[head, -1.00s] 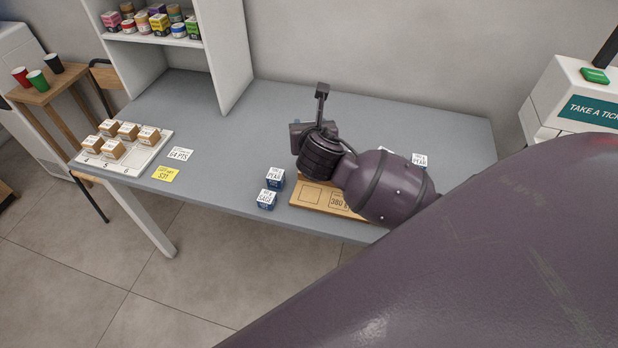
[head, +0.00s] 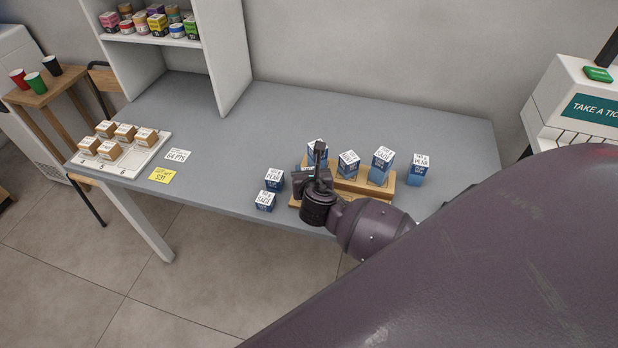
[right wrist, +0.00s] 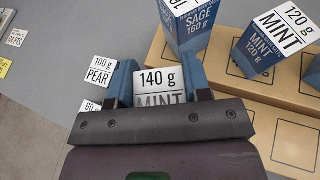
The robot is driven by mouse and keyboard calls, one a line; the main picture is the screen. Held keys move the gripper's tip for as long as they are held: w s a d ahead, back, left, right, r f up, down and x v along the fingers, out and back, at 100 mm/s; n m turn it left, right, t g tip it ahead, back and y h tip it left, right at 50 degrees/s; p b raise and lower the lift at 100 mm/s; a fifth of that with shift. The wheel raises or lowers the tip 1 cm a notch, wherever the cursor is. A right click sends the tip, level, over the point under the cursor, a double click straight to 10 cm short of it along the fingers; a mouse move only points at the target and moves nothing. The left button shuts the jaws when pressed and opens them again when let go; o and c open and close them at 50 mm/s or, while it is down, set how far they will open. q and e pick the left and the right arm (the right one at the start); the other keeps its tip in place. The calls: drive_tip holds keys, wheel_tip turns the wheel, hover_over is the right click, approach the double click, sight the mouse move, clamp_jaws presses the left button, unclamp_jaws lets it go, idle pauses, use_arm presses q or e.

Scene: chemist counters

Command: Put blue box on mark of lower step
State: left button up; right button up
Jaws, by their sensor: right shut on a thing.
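In the right wrist view my right gripper (right wrist: 160,85) is shut on a blue box with a white top reading 140 g MINT (right wrist: 160,82). In the head view the gripper (head: 312,172) is over the front left of the wooden step stand, and I cannot make out the held box there. The stand's upper step (head: 352,184) bears several blue boxes, among them a middle one (head: 348,165) and a right one (head: 382,166). The lower step (right wrist: 295,143) shows an outlined square mark in the right wrist view; my gripper and arm hide most of this step in the head view. My left gripper is out of view.
Two blue boxes, pear (head: 274,181) and sage (head: 265,202), stand just left of the stand. Another blue box (head: 417,172) stands right of it. A white tray (head: 130,163) with brown boxes and a yellow note (head: 166,175) lie far left. The counter between is clear.

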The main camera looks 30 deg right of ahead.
drive_tip(key=shift+f, duration=1.05)
drive_tip(key=shift+f, duration=0.1)
drive_tip(key=o, duration=1)
